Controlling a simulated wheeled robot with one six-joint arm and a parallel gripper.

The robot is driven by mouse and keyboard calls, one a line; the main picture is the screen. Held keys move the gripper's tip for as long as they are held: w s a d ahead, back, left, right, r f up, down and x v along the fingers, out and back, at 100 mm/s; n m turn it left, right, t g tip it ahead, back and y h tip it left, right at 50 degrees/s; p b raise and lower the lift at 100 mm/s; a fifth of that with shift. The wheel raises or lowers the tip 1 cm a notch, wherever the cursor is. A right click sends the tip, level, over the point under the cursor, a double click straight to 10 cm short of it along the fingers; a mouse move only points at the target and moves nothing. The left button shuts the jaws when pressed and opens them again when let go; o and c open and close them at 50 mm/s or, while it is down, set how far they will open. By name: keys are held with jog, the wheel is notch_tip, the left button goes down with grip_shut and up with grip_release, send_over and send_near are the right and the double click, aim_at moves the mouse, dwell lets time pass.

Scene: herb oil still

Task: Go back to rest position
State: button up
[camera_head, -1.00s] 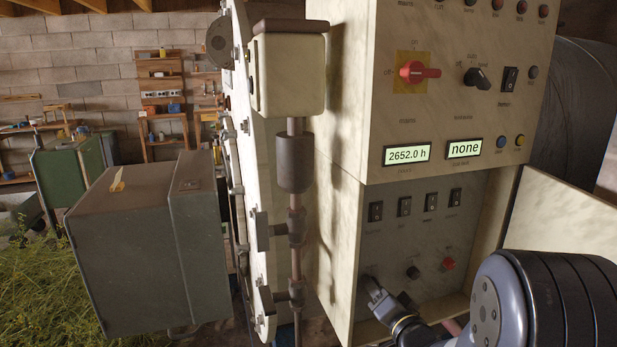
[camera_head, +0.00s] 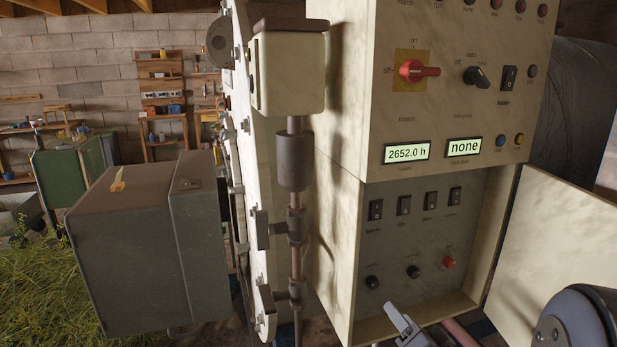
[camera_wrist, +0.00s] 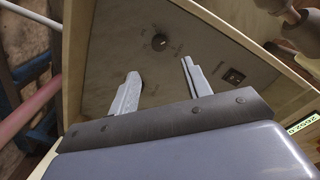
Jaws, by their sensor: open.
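My gripper (camera_wrist: 160,92) is open and empty in the wrist view, its two grey fingers apart in front of the lower panel (camera_wrist: 110,62). A black knob (camera_wrist: 159,42) on that panel shows beyond the fingertips, with a gap between them. In the head view a fingertip of my gripper (camera_head: 404,322) shows at the bottom, below the lower panel (camera_head: 415,240). That panel carries several black switches, two black knobs (camera_head: 372,282) and a red button (camera_head: 449,262). My gripper touches none of them.
The cabinet's open door (camera_head: 560,235) stands to the right, close to my arm. Above is the upper panel with a red-handled switch (camera_head: 420,71) and displays reading "2652.0 h" and "none" (camera_head: 464,148). A grey metal box (camera_head: 130,250) stands at left.

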aim_at(375, 286)
jog(key=x, duration=1)
jog(key=shift+a+f+p, duration=0.1)
jog(key=shift+a+p, duration=0.1)
jog(key=shift+p, duration=0.1)
jog(key=shift+w+f+n+b, duration=0.15)
jog(key=shift+n+b, duration=0.15)
jog(key=shift+n, duration=0.1)
jog(key=shift+n+b, duration=0.3)
jog(key=shift+n, duration=0.5)
jog(key=shift+n+b, duration=0.3)
jog(key=shift+n, duration=0.8)
jog(key=n, duration=0.6)
jog(key=shift+b, duration=0.3)
jog(key=v, duration=1.1)
jog(key=shift+b, duration=0.35)
jog(key=shift+a, duration=0.15)
